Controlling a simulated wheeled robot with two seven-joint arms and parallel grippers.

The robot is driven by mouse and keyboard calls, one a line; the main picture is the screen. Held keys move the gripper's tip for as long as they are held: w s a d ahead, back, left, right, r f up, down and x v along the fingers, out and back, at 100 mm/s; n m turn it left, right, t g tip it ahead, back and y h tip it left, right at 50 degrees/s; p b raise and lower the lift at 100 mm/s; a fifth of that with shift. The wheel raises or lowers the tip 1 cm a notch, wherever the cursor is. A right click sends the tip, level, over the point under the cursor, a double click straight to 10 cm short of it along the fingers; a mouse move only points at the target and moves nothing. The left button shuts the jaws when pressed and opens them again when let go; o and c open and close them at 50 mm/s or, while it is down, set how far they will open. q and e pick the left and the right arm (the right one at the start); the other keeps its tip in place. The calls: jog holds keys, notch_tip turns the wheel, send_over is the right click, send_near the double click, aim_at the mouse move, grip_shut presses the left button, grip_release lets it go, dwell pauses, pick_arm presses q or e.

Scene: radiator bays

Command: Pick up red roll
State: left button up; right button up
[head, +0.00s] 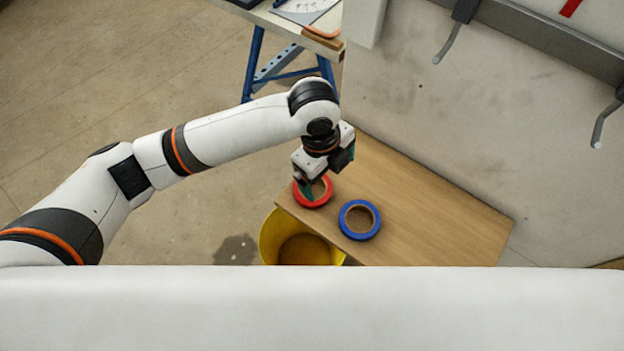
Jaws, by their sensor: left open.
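The red roll (316,204) lies flat on a wooden board (440,210), near its left corner. My left gripper (310,188) is open right at the red roll, with a green fingertip over its upper left part. The gripper hides part of the ring, and I cannot tell whether the fingers touch it. A blue roll (345,227) lies flat on the board just to the lower right, a small gap from the red one. My right gripper is not in view.
A yellow bucket (270,240) stands on the floor beside the board's left end. A blue-legged workbench (253,65) stands at the top. Grey hooks (446,45) stick out from the wall at upper right. The board's right half is clear.

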pick_arm(q)
jog(key=w+a+m+y, duration=0.2)
jog(key=p, duration=0.1)
send_over(313, 191)
jog(key=f, duration=0.5)
jog(key=shift+s+d+f, duration=0.1)
jog(key=shift+s+f, duration=0.05)
jog(key=shift+s, duration=0.05)
notch_tip(313, 191, down, 5)
jog(key=shift+r+p, duration=0.1)
jog(key=shift+p, duration=0.7)
jog(key=shift+w+f, duration=0.1)
jog(key=shift+f, duration=0.35)
jog(key=c, duration=0.8)
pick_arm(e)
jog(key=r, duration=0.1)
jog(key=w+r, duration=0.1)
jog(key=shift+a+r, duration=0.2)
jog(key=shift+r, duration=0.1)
pick_arm(q)
notch_tip(313, 191, up, 10)
jog(key=shift+r+b, duration=0.1)
jog(key=shift+b, duration=0.6)
jog(key=shift+c, duration=0.2)
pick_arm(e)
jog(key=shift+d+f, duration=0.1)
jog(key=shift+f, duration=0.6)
